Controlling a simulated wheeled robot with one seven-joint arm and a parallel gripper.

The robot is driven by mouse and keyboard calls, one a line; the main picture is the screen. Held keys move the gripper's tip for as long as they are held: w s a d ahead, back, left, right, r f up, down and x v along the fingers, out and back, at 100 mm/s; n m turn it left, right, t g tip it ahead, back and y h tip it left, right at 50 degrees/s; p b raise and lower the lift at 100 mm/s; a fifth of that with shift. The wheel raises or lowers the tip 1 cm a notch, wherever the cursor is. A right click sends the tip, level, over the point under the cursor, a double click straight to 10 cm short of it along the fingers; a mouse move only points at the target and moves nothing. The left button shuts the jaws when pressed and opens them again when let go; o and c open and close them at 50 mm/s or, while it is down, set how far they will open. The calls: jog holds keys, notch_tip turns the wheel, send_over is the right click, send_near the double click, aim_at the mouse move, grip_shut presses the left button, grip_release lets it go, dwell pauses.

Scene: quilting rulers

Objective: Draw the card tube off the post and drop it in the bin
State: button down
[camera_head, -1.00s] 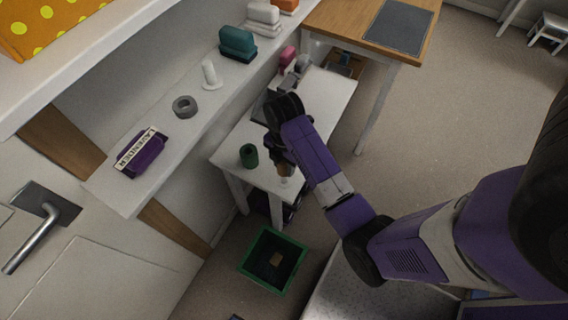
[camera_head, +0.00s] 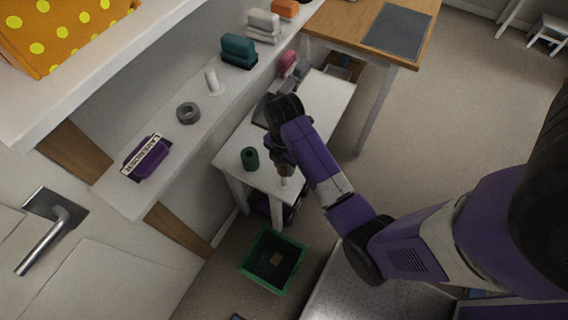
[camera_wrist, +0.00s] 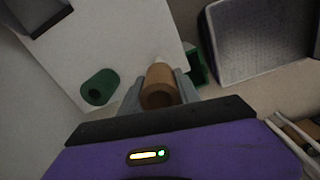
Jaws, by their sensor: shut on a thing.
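The brown card tube (camera_wrist: 158,88) is between the fingers of my gripper (camera_wrist: 160,100) in the wrist view, with its open near end facing the camera. My gripper is shut on it. In the head view the tube (camera_head: 284,169) shows small below my gripper, over the near end of the white table. The white post (camera_head: 286,182) shows just under the tube, and its pale tip (camera_wrist: 162,59) shows past the tube's far end in the wrist view. I cannot tell whether the tube is still around the post. The green bin (camera_head: 261,280) stands on the floor below the table.
A shelf (camera_head: 110,190) at the left holds a grey ring (camera_head: 188,113), a white post (camera_head: 213,82) and a purple labelled block (camera_head: 146,158). Open floor lies right of the table.

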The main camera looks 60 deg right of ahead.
aim_at(284, 165)
jog(key=shift+r+p, duration=1.65)
jog(key=shift+p, duration=0.15)
